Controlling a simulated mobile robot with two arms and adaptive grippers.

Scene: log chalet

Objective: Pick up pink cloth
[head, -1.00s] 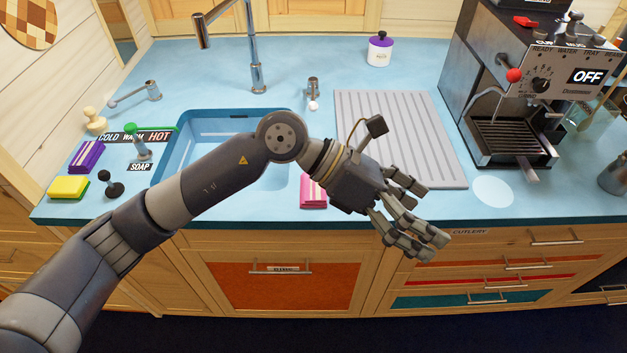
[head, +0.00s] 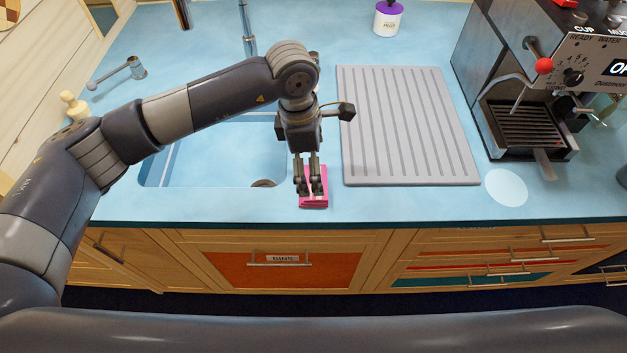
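The pink cloth (head: 314,203) lies folded on the blue counter near its front edge, between the sink and the grey drainboard. My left gripper (head: 309,191) points down over it, and its fingertips are at the cloth and cover part of it. Pink shows between and beside the fingers. The view does not show whether the fingers have closed on the cloth. The cloth appears to rest on the counter. My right gripper is out of view.
The blue sink (head: 215,178) is left of the cloth, partly behind my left arm. The grey ridged drainboard (head: 408,125) is close on the right. A coffee machine (head: 530,125) stands further right. A purple-lidded jar (head: 388,20) stands at the back.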

